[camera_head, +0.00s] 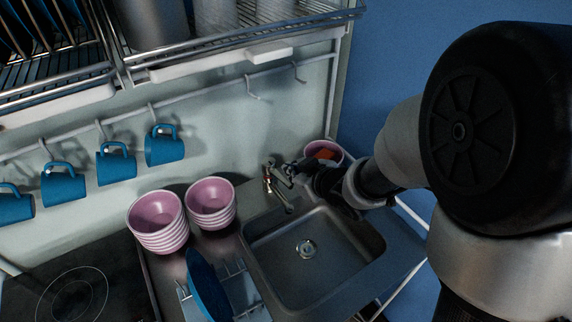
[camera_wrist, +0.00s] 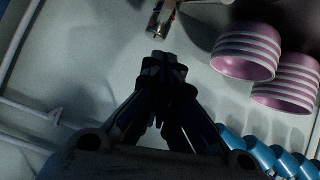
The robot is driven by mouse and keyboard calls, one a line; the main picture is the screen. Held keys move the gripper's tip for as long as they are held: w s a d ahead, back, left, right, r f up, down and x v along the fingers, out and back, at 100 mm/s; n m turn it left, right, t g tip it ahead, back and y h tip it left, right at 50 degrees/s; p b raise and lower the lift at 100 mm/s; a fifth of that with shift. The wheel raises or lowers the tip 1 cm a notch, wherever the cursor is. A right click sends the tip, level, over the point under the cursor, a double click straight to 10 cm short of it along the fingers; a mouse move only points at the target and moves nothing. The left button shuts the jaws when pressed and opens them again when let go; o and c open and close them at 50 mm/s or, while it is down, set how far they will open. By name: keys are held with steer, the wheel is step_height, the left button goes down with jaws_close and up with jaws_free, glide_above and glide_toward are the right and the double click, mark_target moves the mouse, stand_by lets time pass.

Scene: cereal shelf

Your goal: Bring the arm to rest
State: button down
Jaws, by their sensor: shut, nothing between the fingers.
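My arm reaches in from the right of the head view. My gripper (camera_head: 292,168) is near the faucet (camera_head: 274,184), above the back edge of the sink (camera_head: 322,262). In the wrist view the dark fingers (camera_wrist: 165,62) meet at their tips, shut with nothing between them. The faucet also shows at the top of the wrist view (camera_wrist: 160,22). I cannot tell whether the gripper touches the faucet.
Two stacks of pink bowls (camera_head: 158,225) (camera_head: 211,204) stand left of the sink. A pink bowl (camera_head: 334,147) with something red is behind my gripper. A blue plate (camera_head: 208,287) stands in a rack. Blue mugs (camera_head: 116,169) hang from a rail. A shelf is above.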

steer(key=s+d+r+m+h, duration=0.3)
steer(key=s+d+r, duration=0.1)
steer(key=d, duration=0.3)
steer(key=s+d+r+m+h, duration=0.25)
steer(key=s+d+r, duration=0.2)
steer(key=d, duration=0.25)
steer(key=s+m+g+b, duration=0.2)
steer(key=s+m+g, duration=0.1)
steer(key=s, duration=1.6)
steer(key=shift+s+r+g, duration=0.15)
steer(key=shift+r+g, duration=0.2)
steer(key=shift+g, duration=0.45)
steer(key=shift+m, duration=0.25)
